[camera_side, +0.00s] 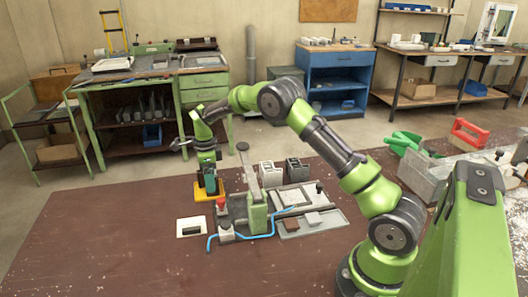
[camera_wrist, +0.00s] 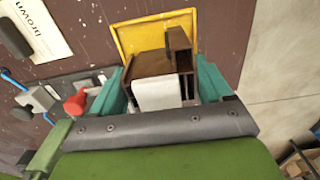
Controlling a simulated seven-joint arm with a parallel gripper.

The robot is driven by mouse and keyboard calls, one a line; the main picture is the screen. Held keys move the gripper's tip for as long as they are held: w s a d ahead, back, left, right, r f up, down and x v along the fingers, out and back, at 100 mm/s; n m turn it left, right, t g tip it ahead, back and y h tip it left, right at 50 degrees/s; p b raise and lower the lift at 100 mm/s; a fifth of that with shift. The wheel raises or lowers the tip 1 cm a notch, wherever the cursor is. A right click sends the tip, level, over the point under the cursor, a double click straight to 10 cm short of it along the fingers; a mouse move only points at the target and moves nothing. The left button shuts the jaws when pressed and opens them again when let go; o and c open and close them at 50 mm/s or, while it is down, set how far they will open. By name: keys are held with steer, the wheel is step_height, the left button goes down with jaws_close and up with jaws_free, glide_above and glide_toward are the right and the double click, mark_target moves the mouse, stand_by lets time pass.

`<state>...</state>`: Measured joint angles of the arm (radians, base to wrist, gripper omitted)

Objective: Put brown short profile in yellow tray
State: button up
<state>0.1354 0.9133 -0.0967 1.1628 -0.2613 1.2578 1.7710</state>
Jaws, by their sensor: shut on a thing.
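My gripper (camera_side: 208,184) points down over the yellow tray (camera_side: 220,196) in the side view. In the wrist view its teal fingers (camera_wrist: 163,85) are shut on the brown short profile (camera_wrist: 178,62), with a pale block-like face showing between them. The yellow tray (camera_wrist: 128,38) lies just beyond the profile. The profile is over or in the tray; whether it touches the tray floor cannot be told. In the side view the fingers mostly hide it.
A clamp fixture with a red knob (camera_side: 221,203) and a blue hose (camera_side: 262,235) stands right beside the yellow tray. Grey profiles (camera_side: 270,173) stand behind the fixture. The table's left side is clear.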

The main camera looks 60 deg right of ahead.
steer(key=shift+f, duration=0.1)
steer(key=o, duration=1)
